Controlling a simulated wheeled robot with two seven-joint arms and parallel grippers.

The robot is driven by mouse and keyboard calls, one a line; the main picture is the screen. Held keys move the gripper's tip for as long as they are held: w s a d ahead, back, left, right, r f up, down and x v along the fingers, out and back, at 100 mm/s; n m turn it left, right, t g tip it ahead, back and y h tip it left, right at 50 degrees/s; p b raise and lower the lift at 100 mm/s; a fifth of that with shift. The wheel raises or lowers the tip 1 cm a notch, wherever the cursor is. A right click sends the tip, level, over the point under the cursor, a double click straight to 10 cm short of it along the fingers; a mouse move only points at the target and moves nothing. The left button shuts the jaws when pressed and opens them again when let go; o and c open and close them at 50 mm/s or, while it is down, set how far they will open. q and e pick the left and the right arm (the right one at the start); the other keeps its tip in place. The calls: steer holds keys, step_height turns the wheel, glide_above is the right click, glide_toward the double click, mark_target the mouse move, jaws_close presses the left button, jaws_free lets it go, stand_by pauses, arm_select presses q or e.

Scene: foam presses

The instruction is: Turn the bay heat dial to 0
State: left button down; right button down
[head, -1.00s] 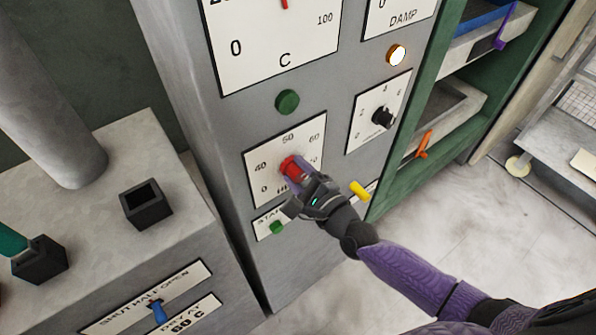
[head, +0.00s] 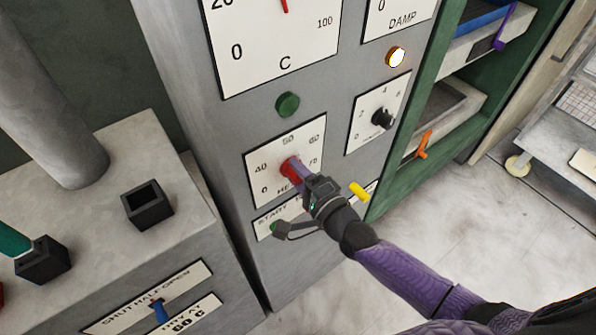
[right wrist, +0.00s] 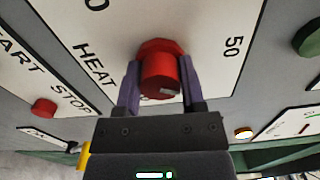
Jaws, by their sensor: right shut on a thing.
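The bay heat dial is a red knob (head: 288,171) on a white scale plate (head: 262,166) marked HEAT, with 0, 40, 50, 60 and 75 readable around it. In the right wrist view the red knob (right wrist: 160,70) sits between the two purple fingers. My right gripper (head: 294,166) is shut on this knob, its fingers on either side; it also shows in the right wrist view (right wrist: 160,84). A small grey mark shows on the knob's face there, but I cannot tell which number the dial points to. My left gripper is not in view.
Below the dial is a START STOP plate with a green button (head: 275,229) and a red button (right wrist: 43,108). A yellow knob (head: 359,190) sticks out close to my right wrist. A black knob (head: 383,119) and a green button (head: 288,104) are nearby.

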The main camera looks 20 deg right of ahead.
steer(key=n, duration=0.4)
steer(key=shift+n+p, duration=0.3)
steer(key=shift+p, duration=0.05)
steer(key=n, duration=0.3)
steer(key=shift+f+n+p, duration=0.1)
steer(key=shift+n+p, duration=0.2)
steer(key=shift+n, duration=0.1)
steer(key=n, duration=0.3)
steer(key=shift+n+p, duration=0.3)
steer(key=n, duration=0.3)
steer(key=shift+n, duration=0.3)
steer(key=n, duration=0.3)
steer(key=shift+n+p, duration=0.3)
steer(key=shift+p, duration=0.1)
steer(key=n, duration=0.3)
steer(key=shift+d+f+n, duration=0.1)
steer(key=shift+n, duration=0.2)
steer(key=n, duration=0.3)
steer(key=shift+n, duration=2.2)
